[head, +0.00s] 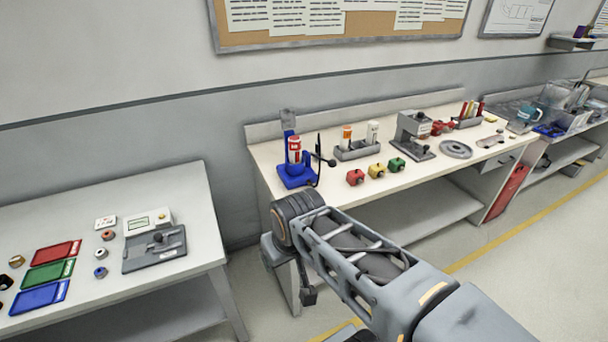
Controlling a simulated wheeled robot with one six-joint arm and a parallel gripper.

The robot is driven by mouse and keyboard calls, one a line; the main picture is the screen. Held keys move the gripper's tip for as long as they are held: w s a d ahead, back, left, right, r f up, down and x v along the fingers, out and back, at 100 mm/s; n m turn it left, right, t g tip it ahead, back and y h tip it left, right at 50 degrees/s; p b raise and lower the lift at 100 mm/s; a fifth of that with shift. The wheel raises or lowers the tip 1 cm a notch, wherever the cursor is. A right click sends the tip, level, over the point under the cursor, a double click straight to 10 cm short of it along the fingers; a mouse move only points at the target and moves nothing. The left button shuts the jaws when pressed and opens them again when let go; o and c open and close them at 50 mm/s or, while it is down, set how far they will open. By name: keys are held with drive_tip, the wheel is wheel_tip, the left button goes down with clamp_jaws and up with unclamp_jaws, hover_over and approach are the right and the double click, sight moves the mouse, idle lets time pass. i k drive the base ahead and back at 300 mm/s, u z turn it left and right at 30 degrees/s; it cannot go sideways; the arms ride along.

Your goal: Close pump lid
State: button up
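No part is plainly marked as a pump lid. A blue device (298,180) stands at the left end of the long white bench. It holds an upright red-and-white container (294,150), with a blue upright behind it and a thin black arm with a knob at its right. I cannot tell which of its parts, if any, is a lid. My arm reaches up from the lower right, its wrist in front of the bench's left end. My gripper (308,295) shows only as a small dark part below the wrist, apart from the device; its opening is hidden.
Red, yellow and green blocks (377,171) lie right of the blue device. Behind them are a bottle rack (358,151) and a grey press-like machine (414,134). A left table (190,200) carries coloured trays and a grey fixture. A gap separates the two tables.

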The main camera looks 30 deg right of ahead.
sight(288, 117)
drive_tip(key=u, duration=0.65)
drive_tip(key=i, duration=0.5)
drive_tip(key=z, duration=1.4)
drive_tip(key=i, duration=0.5)
drive_tip(key=z, duration=0.15)
drive_tip(key=k, duration=0.9)
drive_tip(key=z, duration=1.15)
drive_tip(key=i, duration=0.8)
drive_tip(key=u, duration=2.5)
